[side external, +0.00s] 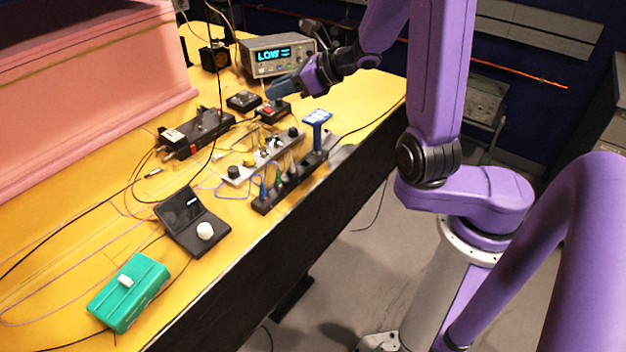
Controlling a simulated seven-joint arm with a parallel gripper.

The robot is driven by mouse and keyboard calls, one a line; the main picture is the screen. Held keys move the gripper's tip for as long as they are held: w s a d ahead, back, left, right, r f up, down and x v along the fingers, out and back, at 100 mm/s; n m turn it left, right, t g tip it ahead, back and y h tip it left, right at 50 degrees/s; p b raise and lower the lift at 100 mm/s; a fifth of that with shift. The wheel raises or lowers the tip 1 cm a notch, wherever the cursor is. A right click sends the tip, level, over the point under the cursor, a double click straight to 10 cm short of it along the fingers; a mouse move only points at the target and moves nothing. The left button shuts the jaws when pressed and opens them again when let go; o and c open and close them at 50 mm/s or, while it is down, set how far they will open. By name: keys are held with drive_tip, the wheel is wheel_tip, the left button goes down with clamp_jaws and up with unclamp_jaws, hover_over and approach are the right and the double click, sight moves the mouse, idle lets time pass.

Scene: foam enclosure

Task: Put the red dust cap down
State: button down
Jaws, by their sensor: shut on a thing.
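My gripper (276,91) is at the back of the yellow table, in front of the display instrument, with its fingers reaching down to the left. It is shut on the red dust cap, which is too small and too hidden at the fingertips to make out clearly. A small red patch (268,109) shows just below the fingertips, at a black box (274,113); I cannot tell whether this is the cap or part of the box. A second black box (243,101) lies just left of it.
The instrument (279,55) reading "LOW" stands behind. A grey panel (262,157), a black rack with a blue-topped tool (317,118), a black device (192,222) and a green box (128,291) stand nearer. Cables cross the table (75,240). A pink foam wall (90,90) bounds the left.

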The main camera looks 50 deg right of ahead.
drive_tip(key=shift+s+a+r+m+h, duration=0.15)
drive_tip(key=shift+s+m+h, duration=0.1)
drive_tip(key=shift+s, duration=0.45)
drive_tip(key=shift+s+a+r+m+h, duration=0.1)
drive_tip(key=shift+s+m+h, duration=0.15)
drive_tip(key=shift+s, duration=0.4)
drive_tip(key=n+y, duration=0.2)
hover_over(273, 140)
drive_tip(key=s+d, duration=0.1)
drive_tip(key=d, duration=0.1)
drive_tip(key=shift+f, duration=0.55)
drive_tip(key=shift+s+d+f+n+g+y, duration=0.15)
drive_tip(key=shift+s+f+n+g+y, duration=0.05)
drive_tip(key=shift+f+n+g+y, duration=0.65)
drive_tip(key=shift+s+d+f+n+g+y, duration=0.2)
drive_tip(key=shift+f+n+g+y, duration=0.4)
drive_tip(key=shift+n, duration=0.35)
drive_tip(key=shift+f, duration=0.15)
drive_tip(key=shift+f, duration=4.7)
drive_tip(key=shift+f, duration=0.2)
